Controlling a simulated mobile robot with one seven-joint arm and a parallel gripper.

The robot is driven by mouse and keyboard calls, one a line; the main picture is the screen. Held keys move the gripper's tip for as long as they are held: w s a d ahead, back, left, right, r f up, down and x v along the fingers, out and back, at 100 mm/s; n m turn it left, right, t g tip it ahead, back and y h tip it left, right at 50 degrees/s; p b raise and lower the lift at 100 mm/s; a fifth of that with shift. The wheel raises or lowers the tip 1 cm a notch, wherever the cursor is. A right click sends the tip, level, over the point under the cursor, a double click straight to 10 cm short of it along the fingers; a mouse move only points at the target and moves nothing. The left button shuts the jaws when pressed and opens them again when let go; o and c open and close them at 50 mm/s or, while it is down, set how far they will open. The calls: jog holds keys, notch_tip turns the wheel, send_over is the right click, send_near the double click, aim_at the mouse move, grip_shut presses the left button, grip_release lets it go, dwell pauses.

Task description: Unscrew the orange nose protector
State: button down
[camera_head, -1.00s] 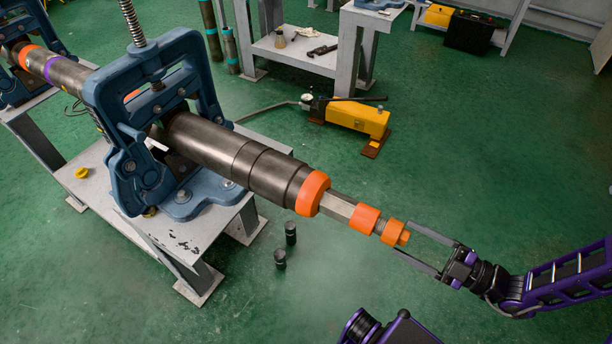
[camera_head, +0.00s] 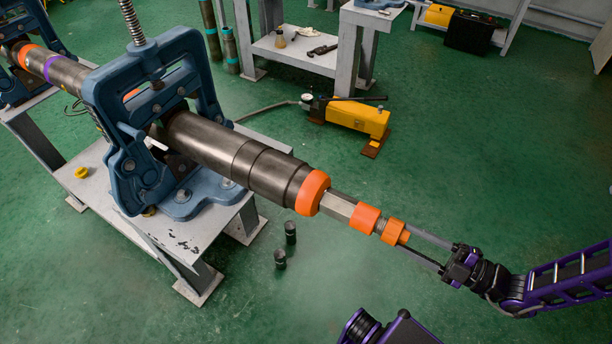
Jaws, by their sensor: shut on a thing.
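The orange nose protector (camera_head: 394,232) is at the free right end of a long metal tool clamped in a blue vise (camera_head: 150,130). A threaded grey section shows between it and a wider orange ring (camera_head: 365,218). Left of that ring are a pale metal shaft (camera_head: 338,207) and a large orange collar (camera_head: 312,192). My gripper (camera_head: 408,236) comes in from the lower right, its two long thin fingers in line with the tool. It is shut on the nose protector, one finger at each side. The far finger's tip is partly hidden behind the protector.
The vise stands on a grey table (camera_head: 187,245). A yellow pump (camera_head: 358,117) is on the floor behind. The floor to the right is clear.

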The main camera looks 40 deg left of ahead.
jog(key=n+g+b, duration=0.1)
jog(key=n+b, duration=0.1)
jog(key=n, duration=1.1)
jog(key=shift+f+b, duration=0.1)
jog(key=shift+b, duration=0.2)
jog(key=n+b, duration=0.3)
jog(key=n, duration=1.1)
jog(key=shift+d+n+g+b, duration=0.1)
jog(key=shift+n+g+b, duration=0.2)
jog(key=shift+n+b, duration=0.1)
